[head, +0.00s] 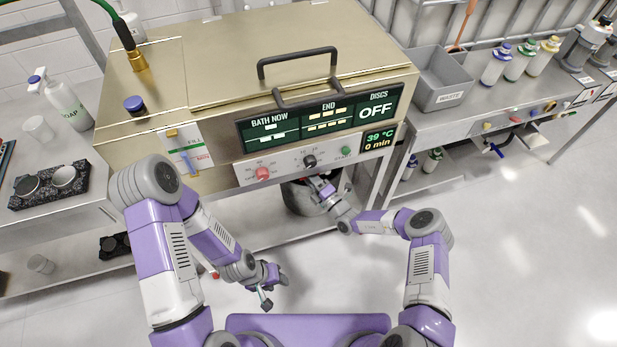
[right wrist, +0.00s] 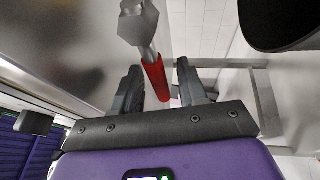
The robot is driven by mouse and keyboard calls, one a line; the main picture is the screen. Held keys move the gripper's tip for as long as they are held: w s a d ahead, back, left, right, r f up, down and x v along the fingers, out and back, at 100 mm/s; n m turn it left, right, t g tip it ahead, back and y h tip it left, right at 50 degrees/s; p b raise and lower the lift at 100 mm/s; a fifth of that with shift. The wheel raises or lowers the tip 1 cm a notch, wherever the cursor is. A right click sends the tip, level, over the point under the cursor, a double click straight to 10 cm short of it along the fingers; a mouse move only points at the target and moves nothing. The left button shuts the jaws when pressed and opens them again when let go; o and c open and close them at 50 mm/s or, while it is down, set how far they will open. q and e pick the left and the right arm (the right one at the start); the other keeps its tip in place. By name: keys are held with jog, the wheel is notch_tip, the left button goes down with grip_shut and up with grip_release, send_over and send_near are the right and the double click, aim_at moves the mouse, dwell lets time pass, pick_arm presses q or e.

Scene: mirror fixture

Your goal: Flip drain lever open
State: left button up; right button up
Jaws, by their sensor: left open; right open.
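The drain lever, a red-sleeved handle (right wrist: 157,78) on a metal valve stem (right wrist: 139,25), shows in the right wrist view. It reaches down between the two dark fingers of my right gripper (right wrist: 160,85), which are apart. I cannot tell whether a finger touches it. In the head view my right gripper (head: 319,184) is at the underside of the bath machine's (head: 140,110) front, above a grey bucket (head: 298,200); its fingertips and the lever are hard to make out there. My left gripper (head: 266,298) is open and empty, low in front of the machine.
A grey waste bin (head: 437,82) and several bottles stand on the right bench. A soap bottle (head: 66,103) stands at left. The floor at right is clear.

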jog(key=shift+c, duration=0.2)
grip_shut()
dwell(0.3)
